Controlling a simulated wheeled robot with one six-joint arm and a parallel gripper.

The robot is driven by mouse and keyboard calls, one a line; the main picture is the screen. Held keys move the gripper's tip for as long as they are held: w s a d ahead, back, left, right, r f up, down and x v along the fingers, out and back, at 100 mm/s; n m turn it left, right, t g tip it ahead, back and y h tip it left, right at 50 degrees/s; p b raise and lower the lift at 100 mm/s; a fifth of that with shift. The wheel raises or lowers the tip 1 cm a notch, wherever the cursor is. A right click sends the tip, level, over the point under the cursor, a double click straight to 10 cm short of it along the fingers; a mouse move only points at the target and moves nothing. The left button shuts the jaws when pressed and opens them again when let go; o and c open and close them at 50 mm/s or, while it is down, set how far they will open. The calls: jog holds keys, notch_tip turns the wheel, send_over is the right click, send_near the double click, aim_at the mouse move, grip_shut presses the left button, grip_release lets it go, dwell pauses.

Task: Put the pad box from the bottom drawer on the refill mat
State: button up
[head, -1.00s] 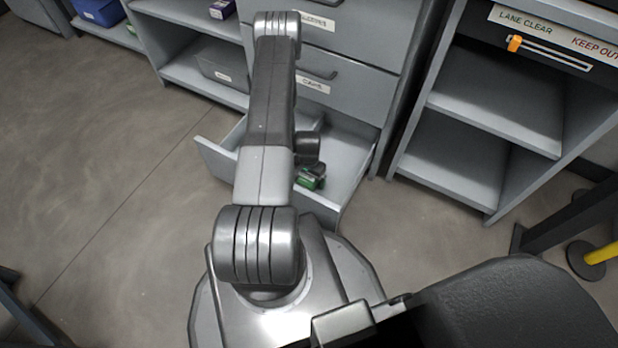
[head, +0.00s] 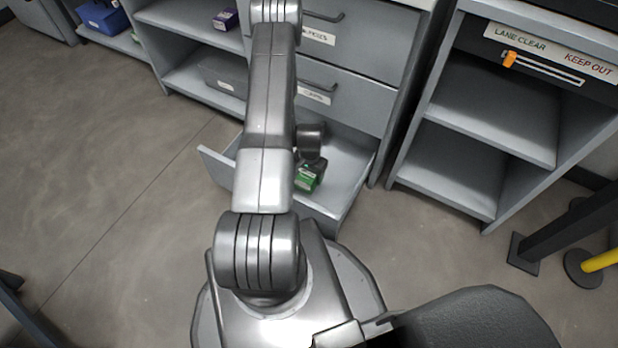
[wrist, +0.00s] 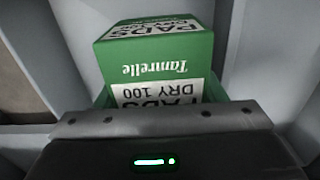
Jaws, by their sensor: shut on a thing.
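The green and white pad box (wrist: 155,60), printed "PADS DRY 100", fills the middle of the wrist view. It also shows in the head view (head: 308,178), over the open bottom drawer (head: 346,165). My gripper (wrist: 155,108) is shut on the pad box; its dark body covers the box's near part in the wrist view. In the head view my arm hides most of the gripper and part of the drawer. I cannot tell how far the box is above the drawer floor. I do not see the refill mat.
Shut drawers (head: 345,95) with handles stand right above the open one. A shelf unit (head: 475,140) stands to the right, with a dark post (head: 565,225) nearby. Open shelves (head: 190,60) are at the left.

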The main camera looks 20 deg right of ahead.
notch_tip(320, 180, up, 16)
jog(key=p, duration=0.6)
jog(key=w+a+r+n+b, duration=0.2)
jog(key=w+a+r+n, duration=0.35)
jog(key=a+r, duration=0.5)
jog(key=w+a+r+n+b, duration=0.35)
jog(key=w+a+r, duration=0.35)
jog(key=a+r, duration=0.35)
notch_tip(320, 180, up, 15)
jog(key=s+p, duration=0.2)
jog(key=p, duration=2.5)
jog(key=shift+s+f+n, duration=0.2)
jog(key=shift+s+n, duration=0.1)
jog(key=shift+s, duration=0.1)
